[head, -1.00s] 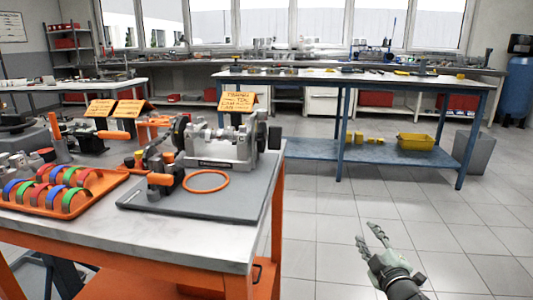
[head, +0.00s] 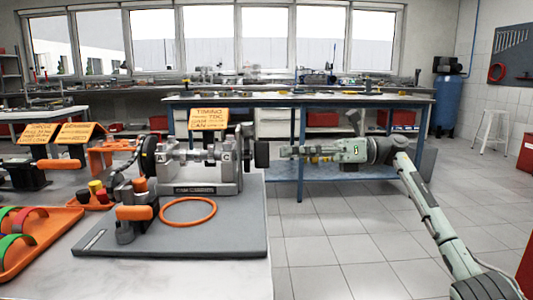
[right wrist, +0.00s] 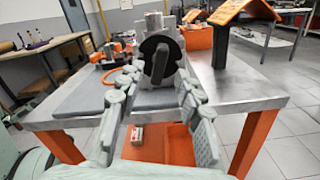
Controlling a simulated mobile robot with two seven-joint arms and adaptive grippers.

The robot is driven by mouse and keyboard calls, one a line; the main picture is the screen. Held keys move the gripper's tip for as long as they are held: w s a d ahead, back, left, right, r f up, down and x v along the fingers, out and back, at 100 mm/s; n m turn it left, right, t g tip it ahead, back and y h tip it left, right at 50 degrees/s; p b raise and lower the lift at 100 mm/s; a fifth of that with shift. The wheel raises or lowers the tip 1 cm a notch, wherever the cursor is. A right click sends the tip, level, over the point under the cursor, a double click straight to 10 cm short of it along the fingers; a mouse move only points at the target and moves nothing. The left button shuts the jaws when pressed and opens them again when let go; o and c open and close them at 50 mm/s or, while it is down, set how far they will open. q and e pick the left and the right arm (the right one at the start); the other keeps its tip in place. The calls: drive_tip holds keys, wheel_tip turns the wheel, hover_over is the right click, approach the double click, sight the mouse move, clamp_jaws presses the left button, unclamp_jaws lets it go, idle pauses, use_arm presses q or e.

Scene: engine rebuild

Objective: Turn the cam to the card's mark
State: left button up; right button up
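The cam fixture (head: 200,165) stands on a grey mat on the workbench, with a shaft running across it in the head view. A dark round knob (head: 262,154) sits at the shaft's right end. In the right wrist view the knob (right wrist: 159,60) faces me, a dark disc with a raised bar. The orange timing card (head: 209,118) stands behind the fixture; its small print is hard to read. My right gripper (head: 283,151) is open and points left at the knob, a little apart from it. The knob lies between its fingers in the right wrist view. My left gripper is not in view.
An orange ring (head: 188,211) lies on the grey mat (head: 215,240) before the fixture. An orange tray (head: 30,240) with coloured bands is at the left. More orange cards (head: 80,132) stand behind it.

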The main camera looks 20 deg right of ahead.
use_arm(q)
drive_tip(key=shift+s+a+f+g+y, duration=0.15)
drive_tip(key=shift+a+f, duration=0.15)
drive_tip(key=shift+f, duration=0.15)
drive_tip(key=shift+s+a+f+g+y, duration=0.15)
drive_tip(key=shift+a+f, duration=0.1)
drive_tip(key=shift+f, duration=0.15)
use_arm(e)
drive_tip(key=x, duration=0.5)
drive_tip(key=shift+a, duration=0.15)
clamp_jaws()
